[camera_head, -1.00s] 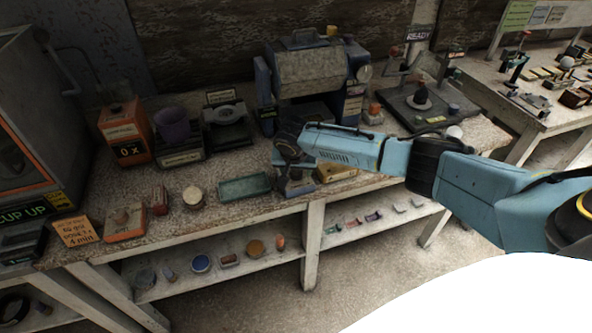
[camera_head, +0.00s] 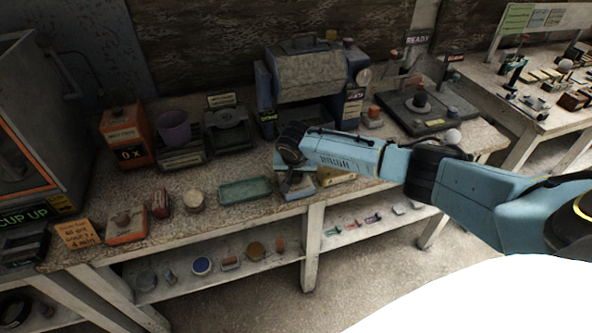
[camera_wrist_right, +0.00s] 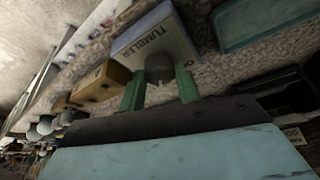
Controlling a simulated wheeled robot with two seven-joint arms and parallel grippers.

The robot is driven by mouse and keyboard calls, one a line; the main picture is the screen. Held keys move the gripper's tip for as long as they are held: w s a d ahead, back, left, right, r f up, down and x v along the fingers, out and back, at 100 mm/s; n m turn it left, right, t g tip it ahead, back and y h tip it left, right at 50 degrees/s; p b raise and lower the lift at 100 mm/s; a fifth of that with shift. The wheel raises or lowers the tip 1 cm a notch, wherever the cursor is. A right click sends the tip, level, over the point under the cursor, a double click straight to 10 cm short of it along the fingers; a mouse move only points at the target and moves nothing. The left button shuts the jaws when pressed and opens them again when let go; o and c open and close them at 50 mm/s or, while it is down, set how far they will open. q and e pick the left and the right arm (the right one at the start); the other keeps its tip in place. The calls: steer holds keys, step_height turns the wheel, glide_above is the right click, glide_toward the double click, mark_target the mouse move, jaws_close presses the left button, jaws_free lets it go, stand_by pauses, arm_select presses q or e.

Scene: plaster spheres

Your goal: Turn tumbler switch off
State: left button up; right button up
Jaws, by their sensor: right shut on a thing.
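The tumbler switch is a small grey-blue box lettered "TUMBLER" (camera_wrist_right: 155,42) with a dark round knob (camera_wrist_right: 160,68) on its face. In the right wrist view the two green fingers of my right gripper (camera_wrist_right: 160,82) are on either side of the knob, shut on it. In the head view the box (camera_head: 298,189) stands near the front edge of the bench, partly hidden by my right gripper (camera_head: 290,168). The tumbler machine (camera_head: 308,72), a grey drum between dark blue sides, stands behind it. My left gripper is not in view.
A green tray (camera_head: 245,190) lies left of the switch, and a yellowish box (camera_head: 333,176) sits right of it. An orange box (camera_head: 127,134), a purple cup (camera_head: 174,129) and a dark press (camera_head: 421,112) stand farther back on the bench (camera_head: 225,168).

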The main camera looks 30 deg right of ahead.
steer(key=n+p, duration=0.2)
steer(key=shift+s+r+y+p, duration=0.1)
steer(key=shift+s+y+p, duration=0.05)
steer(key=shift+y+p, duration=0.25)
steer(key=shift+d+n+t, duration=0.1)
steer(key=shift+n+t, duration=0.2)
steer(key=shift+n, duration=0.1)
steer(key=n+y+p, duration=0.1)
steer(key=n, duration=0.1)
steer(key=shift+d+n, duration=0.1)
steer(key=shift+n, duration=0.3)
steer(key=shift+f+n+y, duration=0.2)
steer(key=shift+n+y, duration=0.3)
steer(key=shift+n, duration=0.4)
steer(key=shift+d+n+y+b, duration=0.1)
steer(key=shift+n+y+b, duration=0.3)
steer(key=shift+n, duration=0.5)
steer(key=shift+n+y+b, duration=0.6)
steer(key=shift+n+b, duration=0.65)
steer(key=shift+n, duration=0.65)
steer(key=o, duration=1)
steer(key=shift+c, duration=0.2)
steer(key=shift+r, duration=0.1)
